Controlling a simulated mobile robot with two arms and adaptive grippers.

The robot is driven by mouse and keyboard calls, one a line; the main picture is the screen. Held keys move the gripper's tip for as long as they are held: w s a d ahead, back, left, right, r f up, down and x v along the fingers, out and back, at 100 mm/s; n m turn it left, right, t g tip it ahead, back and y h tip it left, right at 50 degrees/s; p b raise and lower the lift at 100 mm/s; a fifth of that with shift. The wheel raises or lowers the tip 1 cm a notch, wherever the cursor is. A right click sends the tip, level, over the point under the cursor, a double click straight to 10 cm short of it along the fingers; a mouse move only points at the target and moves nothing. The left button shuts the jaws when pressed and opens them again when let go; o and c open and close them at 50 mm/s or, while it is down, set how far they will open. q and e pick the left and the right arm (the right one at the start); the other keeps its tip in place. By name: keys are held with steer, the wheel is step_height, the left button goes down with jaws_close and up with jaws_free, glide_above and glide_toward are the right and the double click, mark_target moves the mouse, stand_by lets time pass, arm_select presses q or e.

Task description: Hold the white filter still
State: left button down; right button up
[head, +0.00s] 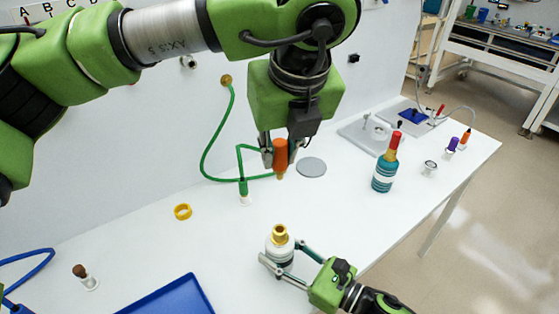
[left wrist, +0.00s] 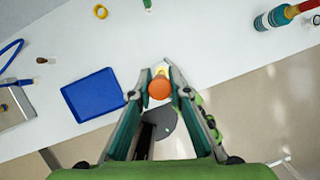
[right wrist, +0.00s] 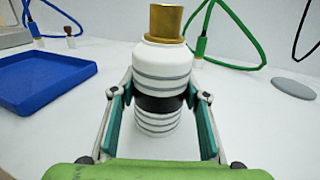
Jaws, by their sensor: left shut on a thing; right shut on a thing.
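The white filter (head: 281,247) is an upright bottle-like body with a brass top and grey bands. It fills the middle of the right wrist view (right wrist: 163,72). My right gripper (head: 287,268) is shut on its lower part, one finger on each side. The filter appears to stand on the table. My left gripper (head: 280,160) is shut on an orange cylinder (head: 280,154) with a brass lower end, pointing down. It is held above the table, apart from the filter. In the left wrist view the orange cylinder (left wrist: 159,88) hides most of what lies below.
A blue tray (head: 172,296) and a corked vial (head: 87,278) are at the left. A yellow ring (head: 183,211), a green hose (head: 204,165) and a grey disc (head: 312,167) lie further back. A teal bottle (head: 384,172) with a red top stands right.

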arm_select(q)
steer(key=shift+r, duration=0.45)
arm_select(e)
steer(key=o, duration=1.4)
